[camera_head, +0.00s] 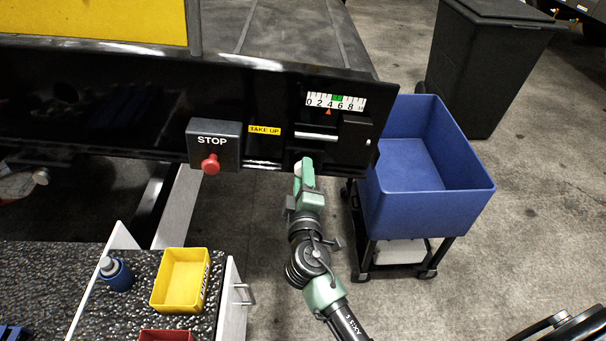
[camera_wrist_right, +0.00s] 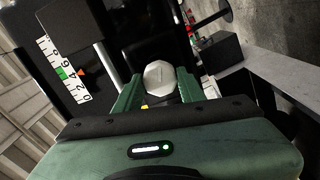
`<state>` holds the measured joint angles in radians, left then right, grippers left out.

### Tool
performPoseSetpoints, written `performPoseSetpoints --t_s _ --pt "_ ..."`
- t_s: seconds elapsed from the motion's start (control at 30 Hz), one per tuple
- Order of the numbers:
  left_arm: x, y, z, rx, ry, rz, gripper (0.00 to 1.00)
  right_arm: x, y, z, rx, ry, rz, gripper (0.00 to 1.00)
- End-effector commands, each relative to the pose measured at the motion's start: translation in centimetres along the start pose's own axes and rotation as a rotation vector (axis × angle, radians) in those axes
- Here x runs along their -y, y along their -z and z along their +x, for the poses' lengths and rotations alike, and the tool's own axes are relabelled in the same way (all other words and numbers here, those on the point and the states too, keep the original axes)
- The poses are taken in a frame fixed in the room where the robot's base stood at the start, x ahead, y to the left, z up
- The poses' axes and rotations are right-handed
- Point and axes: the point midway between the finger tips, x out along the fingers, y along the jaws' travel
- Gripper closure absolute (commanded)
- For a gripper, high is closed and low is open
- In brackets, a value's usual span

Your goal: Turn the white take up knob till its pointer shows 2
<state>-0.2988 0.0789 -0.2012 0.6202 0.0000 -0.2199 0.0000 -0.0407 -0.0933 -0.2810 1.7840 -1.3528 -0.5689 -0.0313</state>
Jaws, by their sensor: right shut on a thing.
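The white take up knob (camera_wrist_right: 160,78) sits between the green fingers of my right gripper (camera_wrist_right: 157,92) in the wrist view. The fingers are shut on it. In the head view the right gripper (camera_head: 304,176) reaches up to the knob (camera_head: 299,167) below the panel, and the knob is mostly covered. The numbered scale (camera_head: 348,103) has a green band, and its orange-red pointer (camera_head: 328,111) stands at about 4. The pointer also shows in the wrist view (camera_wrist_right: 82,73). A yellow TAKE UP label (camera_head: 265,130) is left of the scale. My left gripper is not in view.
A STOP box with a red button (camera_head: 210,164) is close left of the right gripper. A blue bin (camera_head: 440,200) on a cart is to the right. A yellow tray (camera_head: 180,280) and blue bottle (camera_head: 115,273) stand on the speckled worktop at lower left.

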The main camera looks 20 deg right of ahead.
Motion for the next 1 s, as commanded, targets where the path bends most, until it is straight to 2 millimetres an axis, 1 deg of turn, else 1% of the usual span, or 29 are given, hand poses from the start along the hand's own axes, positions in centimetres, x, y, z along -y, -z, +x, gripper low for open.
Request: performPoseSetpoints --t_s 0.6,0.8,1.0 --pt "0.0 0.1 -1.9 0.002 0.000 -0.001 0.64 -0.3 -0.1 0.1 0.005 -0.001 -0.574 1.00" --pt "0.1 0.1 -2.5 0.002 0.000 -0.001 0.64 -0.3 -0.1 0.1 0.006 -0.002 -0.716 1.00" --pt "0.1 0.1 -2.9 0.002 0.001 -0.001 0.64 -0.3 -0.1 0.1 0.006 -0.002 -0.810 1.00"
